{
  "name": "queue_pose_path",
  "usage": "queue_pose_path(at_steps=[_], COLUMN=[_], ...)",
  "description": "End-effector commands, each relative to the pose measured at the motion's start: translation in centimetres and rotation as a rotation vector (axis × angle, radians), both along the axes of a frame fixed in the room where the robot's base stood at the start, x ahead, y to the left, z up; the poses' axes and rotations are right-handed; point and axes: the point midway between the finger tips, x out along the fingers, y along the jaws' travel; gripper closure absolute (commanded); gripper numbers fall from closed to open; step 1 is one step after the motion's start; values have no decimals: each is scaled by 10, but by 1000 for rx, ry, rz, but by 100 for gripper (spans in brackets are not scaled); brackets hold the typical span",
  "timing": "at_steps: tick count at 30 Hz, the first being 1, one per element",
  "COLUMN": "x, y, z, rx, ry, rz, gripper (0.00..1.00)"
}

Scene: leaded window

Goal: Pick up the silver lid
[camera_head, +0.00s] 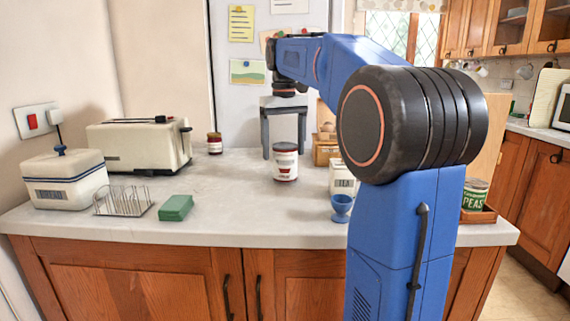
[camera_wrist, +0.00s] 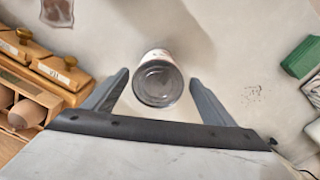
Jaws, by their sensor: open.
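The silver lid (camera_head: 285,147) is a round grey cap on a white jar (camera_head: 285,166) with a dark red label, upright on the worktop. In the wrist view the silver lid (camera_wrist: 158,83) is seen from above, between the two fingers toward their tips. My gripper (camera_head: 285,150) points down from the arm, open and empty, just behind or above the jar in the head view. Its two grey fingers show left and right of the lid in the wrist view (camera_wrist: 158,77), with clear gaps. I cannot tell the exact height of the tips over the lid.
On the worktop (camera_head: 240,210) are a toaster (camera_head: 140,146), bread bin (camera_head: 66,180), wire rack (camera_head: 123,201), green block (camera_head: 176,207), small red-lidded jar (camera_head: 215,143), tea box (camera_head: 342,180), blue egg cup (camera_head: 342,208) and peas can (camera_head: 474,195). Wooden drawers (camera_wrist: 62,68) stand beside the gripper.

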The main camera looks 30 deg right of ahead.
Motion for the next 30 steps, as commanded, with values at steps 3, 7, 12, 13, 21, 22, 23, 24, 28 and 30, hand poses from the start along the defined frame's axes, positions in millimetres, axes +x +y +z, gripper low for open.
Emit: queue_pose_path(at_steps=[3, 7, 12, 13, 21, 22, 23, 24, 28, 30], x=[0, -1, -1, -1, -1, -1, -1, -1, -1, -1], y=[0, -1, -3, -3, -3, -3, -3, -3, -3, -3], z=[-6, -15, -39, -43, -58, -58, -57, -57, -57, -57], rx=[0, 0, 0, 0, 0, 0, 0, 0, 0, 0], ry=[0, 2, 1, 2, 0, 0, 0, 0, 0, 0], rz=[0, 0, 0, 0, 0, 0, 0, 0, 0, 0], gripper=[22, 22, 22, 22, 22, 22, 22, 22, 41, 58])
